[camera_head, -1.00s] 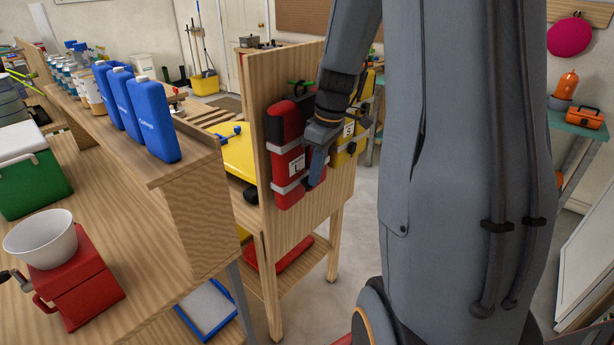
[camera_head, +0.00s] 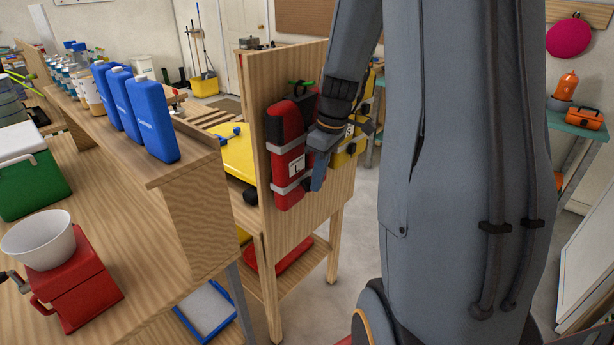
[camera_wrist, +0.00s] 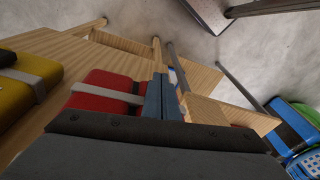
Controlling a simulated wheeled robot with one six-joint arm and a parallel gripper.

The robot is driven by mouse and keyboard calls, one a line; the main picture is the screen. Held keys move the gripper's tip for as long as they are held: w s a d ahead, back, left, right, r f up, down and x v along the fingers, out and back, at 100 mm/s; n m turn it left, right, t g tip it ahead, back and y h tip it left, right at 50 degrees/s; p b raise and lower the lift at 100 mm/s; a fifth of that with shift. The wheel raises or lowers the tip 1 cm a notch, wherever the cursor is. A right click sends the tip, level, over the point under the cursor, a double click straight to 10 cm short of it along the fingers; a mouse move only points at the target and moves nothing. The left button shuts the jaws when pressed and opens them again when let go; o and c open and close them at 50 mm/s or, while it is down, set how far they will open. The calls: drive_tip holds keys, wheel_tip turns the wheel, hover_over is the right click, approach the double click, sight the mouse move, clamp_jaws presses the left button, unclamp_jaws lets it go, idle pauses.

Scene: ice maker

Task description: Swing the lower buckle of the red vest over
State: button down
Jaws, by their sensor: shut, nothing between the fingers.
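The red vest (camera_head: 287,139) hangs on the wooden board, with a white label and two grey straps across it. Its lower strap (camera_head: 287,189) runs across near the bottom. My gripper (camera_head: 318,183) is shut and empty at the right side of the vest, pointing down near the lower strap. In the wrist view the gripper's two blue-grey fingers (camera_wrist: 161,97) lie together beside the red vest (camera_wrist: 102,92) and its grey strap (camera_wrist: 107,93). I cannot tell whether the fingers touch the vest. The lower buckle is not clearly visible.
A yellow vest (camera_head: 348,148) hangs to the right on the same wooden board (camera_head: 312,215), partly behind my arm. A wooden bench with blue bottles (camera_head: 153,120) stands at left. Open floor (camera_head: 350,260) lies below and right of the board.

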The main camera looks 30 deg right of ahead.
drive_tip(key=shift+r, duration=0.1)
drive_tip(key=shift+w+a+r+p, duration=0.1)
drive_tip(key=shift+w+r+p, duration=0.15)
drive_tip(key=shift+r+p, duration=0.3)
drive_tip(key=shift+w+a+r+p, duration=0.15)
drive_tip(key=shift+w+r+p, duration=0.2)
drive_tip(key=shift+r, duration=0.25)
drive_tip(key=shift+w+a+r+p, duration=0.1)
drive_tip(key=shift+w+r+p, duration=0.1)
drive_tip(key=shift+r+p, duration=0.4)
wheel_tip(320, 180, up, 8)
drive_tip(key=d+p, duration=0.1)
drive_tip(key=p, duration=0.4)
drive_tip(key=shift+s+p, duration=0.35)
drive_tip(key=shift+s, duration=0.05)
drive_tip(key=shift+s+d+f, duration=0.1)
